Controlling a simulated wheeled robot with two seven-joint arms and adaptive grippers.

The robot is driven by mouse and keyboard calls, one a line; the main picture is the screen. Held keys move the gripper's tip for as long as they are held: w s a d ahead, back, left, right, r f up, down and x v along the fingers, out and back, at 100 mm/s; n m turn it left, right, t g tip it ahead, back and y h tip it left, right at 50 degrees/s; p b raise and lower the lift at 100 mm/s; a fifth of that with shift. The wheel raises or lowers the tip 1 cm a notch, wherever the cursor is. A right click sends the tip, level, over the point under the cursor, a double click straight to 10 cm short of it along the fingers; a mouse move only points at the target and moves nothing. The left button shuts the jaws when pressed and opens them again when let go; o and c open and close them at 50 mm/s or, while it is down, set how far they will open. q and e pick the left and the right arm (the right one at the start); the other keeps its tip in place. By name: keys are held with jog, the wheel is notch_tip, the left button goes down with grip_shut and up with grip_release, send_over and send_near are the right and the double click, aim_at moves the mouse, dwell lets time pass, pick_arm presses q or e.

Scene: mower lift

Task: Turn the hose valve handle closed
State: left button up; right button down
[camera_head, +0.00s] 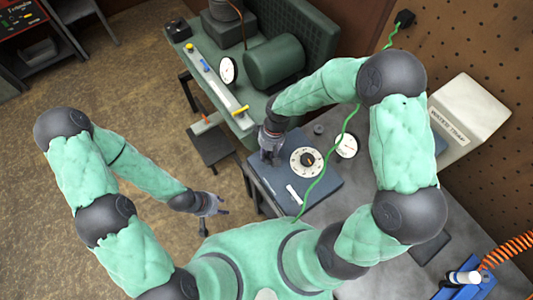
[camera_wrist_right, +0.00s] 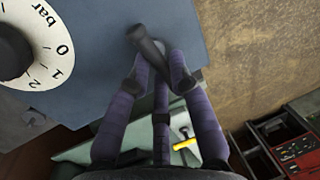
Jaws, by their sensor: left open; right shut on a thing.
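My right gripper (camera_head: 270,152) is at the left part of a blue-grey box (camera_head: 326,192) on the workbench. In the right wrist view its purple fingers (camera_wrist_right: 161,68) are closed on a dark, rod-like handle (camera_wrist_right: 146,42), apparently the valve handle, which lies slanted between the fingertips. The fingers hide part of it. A white dial (camera_head: 306,162) with a black knob is beside it; it also shows in the right wrist view (camera_wrist_right: 40,44), with "bar" and numbers. My left gripper (camera_head: 221,205) is open and empty over the floor, left of the bench.
A green machine (camera_head: 275,62) with a yellow-handled lever (camera_head: 241,111) stands behind. A thin green hose (camera_head: 330,168) hangs across the bench. A white gauge (camera_head: 346,146) and a white bin (camera_head: 470,112) are to the right. An orange coiled hose (camera_head: 508,247) lies bottom right.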

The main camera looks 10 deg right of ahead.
jog(key=shift+m, duration=0.6)
jog(key=c, duration=1.1)
grip_release()
jog(key=r, duration=0.4)
jog(key=d+r, duration=0.1)
jog(key=r, duration=0.3)
jog(key=d+r, duration=0.1)
jog(key=r, duration=0.2)
jog(key=shift+w+d+r, duration=0.15)
jog(key=shift+w+r, duration=0.25)
